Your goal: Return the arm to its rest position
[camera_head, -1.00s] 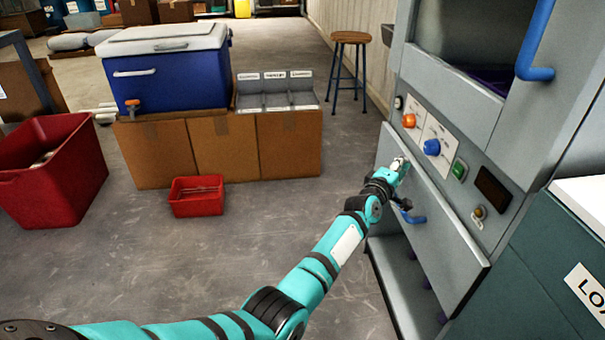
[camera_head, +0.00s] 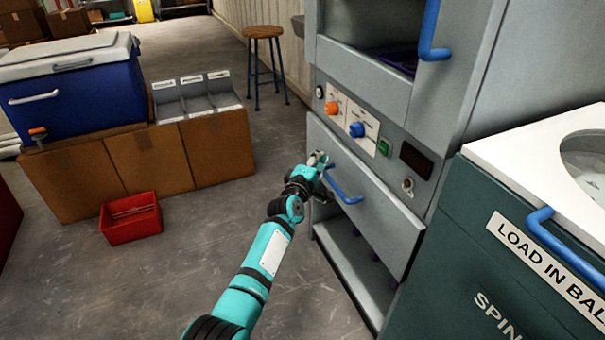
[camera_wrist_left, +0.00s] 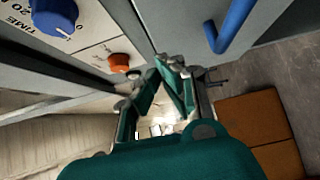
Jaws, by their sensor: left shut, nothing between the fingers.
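My left arm (camera_head: 265,255), teal with black joints, reaches in from the bottom of the head view. My left gripper (camera_head: 319,158) is shut and empty. It is by the upper left part of the grey machine's lower front panel (camera_head: 385,200), next to the upper end of the blue handle (camera_head: 345,190). I cannot tell whether it touches the panel. My right gripper is not in view.
The machine's open lower bay (camera_head: 350,265) lies under the panel. A teal spinner (camera_head: 500,250) with a white top stands at right. At left are cardboard boxes (camera_head: 150,162) under a blue cooler (camera_head: 75,95), and a red bin (camera_head: 131,218). Floor between is clear.

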